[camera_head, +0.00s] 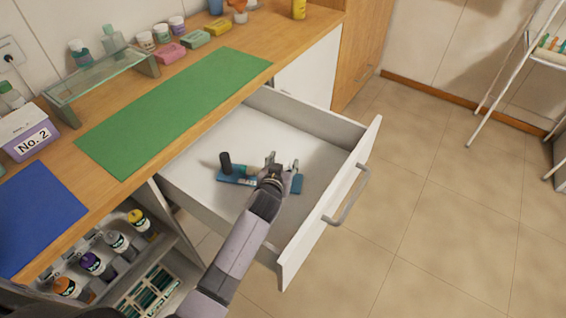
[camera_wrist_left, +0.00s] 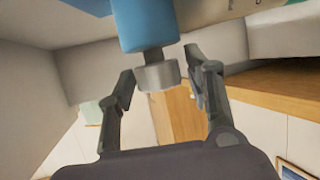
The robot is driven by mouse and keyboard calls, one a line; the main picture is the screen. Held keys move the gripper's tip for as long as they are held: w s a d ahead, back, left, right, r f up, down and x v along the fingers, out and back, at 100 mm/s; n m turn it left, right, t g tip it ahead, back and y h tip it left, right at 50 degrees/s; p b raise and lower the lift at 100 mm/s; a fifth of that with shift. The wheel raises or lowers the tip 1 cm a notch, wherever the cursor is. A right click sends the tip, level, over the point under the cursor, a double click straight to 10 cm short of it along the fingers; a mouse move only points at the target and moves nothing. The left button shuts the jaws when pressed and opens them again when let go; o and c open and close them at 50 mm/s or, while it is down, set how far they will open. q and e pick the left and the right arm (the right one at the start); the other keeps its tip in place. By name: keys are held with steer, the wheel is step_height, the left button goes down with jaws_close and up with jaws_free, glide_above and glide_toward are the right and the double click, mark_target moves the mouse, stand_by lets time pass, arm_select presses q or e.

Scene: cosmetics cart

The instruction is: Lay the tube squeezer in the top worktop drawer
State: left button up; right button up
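The top worktop drawer (camera_head: 238,126) is pulled open, with a pale floor. In it lies a flat blue piece (camera_head: 292,186), with a dark cylinder (camera_head: 225,163) and a teal part (camera_head: 239,169) beside it. These look like the tube squeezer, though I cannot tell whether they are one thing. My left gripper (camera_head: 282,164) is low over the drawer, partly covering the blue piece. In the left wrist view its fingers (camera_wrist_left: 158,70) stand apart, with gaps either side of a grey knob (camera_wrist_left: 160,76) on a blue body (camera_wrist_left: 145,25). My right gripper is out of view.
The drawer front (camera_head: 325,215) has a metal handle (camera_head: 349,196). The worktop carries a green mat (camera_head: 175,110), a blue mat (camera_head: 35,222), a glass shelf (camera_head: 98,77) and a "No. 2" box (camera_head: 28,138). Bottles (camera_head: 120,244) stand below.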

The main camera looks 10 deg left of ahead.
arm_select(q)
steer(key=shift+s, duration=0.1)
steer(key=shift+s+r, duration=0.15)
steer(key=shift+s, duration=0.15)
steer(key=v, duration=0.6)
steer(key=shift+s+r, duration=0.2)
steer(key=shift+s, duration=0.1)
stand_by(0.4)
stand_by(0.6)
